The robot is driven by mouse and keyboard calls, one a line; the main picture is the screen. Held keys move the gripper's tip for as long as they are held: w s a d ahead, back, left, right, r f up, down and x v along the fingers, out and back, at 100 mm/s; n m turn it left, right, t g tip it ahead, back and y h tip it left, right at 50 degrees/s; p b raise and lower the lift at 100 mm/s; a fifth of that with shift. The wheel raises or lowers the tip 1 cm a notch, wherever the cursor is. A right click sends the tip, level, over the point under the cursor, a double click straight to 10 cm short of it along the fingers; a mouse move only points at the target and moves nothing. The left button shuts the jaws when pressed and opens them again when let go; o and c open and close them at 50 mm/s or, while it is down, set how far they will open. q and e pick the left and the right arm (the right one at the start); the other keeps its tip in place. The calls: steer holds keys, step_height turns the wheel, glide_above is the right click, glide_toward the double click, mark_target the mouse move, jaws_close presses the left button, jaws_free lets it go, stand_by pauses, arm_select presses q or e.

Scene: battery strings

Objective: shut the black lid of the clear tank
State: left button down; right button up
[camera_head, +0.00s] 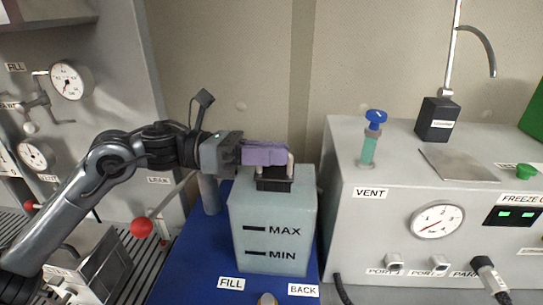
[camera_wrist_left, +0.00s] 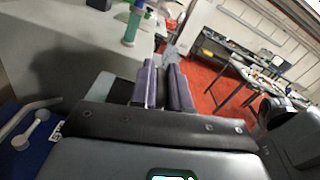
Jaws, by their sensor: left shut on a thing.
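The clear tank (camera_head: 245,205) is pale and greenish, marked MAX and MIN, and stands upright at the middle of the head view. A black part of its lid and neck (camera_head: 274,184) shows on its top, just under my fingers. My left gripper (camera_head: 282,154) has purple fingers and reaches in from the left, level, over the tank's top. It is shut on the black lid, which the fingers mostly hide, so its exact angle cannot be told. In the left wrist view the two purple fingers (camera_wrist_left: 163,72) stand close together. My right gripper is in neither view.
A grey console (camera_head: 375,225) with a VENT label, gauge and ports stands close to the tank's right. A blue-capped tube (camera_head: 368,145) rises from it. The tank stands on a blue mat (camera_head: 190,265). A red knob (camera_head: 142,228) on a lever sits at left, below my arm.

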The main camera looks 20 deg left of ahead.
arm_select(q)
steer(key=shift+s+d+r+m, duration=0.1)
steer(key=shift+s+r+m, duration=0.05)
steer(key=shift+s+m, duration=0.15)
steer(key=c, duration=1.4)
jaws_free()
steer(key=shift+o, duration=1.1)
steer(key=shift+f, duration=0.2)
steer(key=shift+w, duration=0.1)
steer(key=shift+a, duration=0.2)
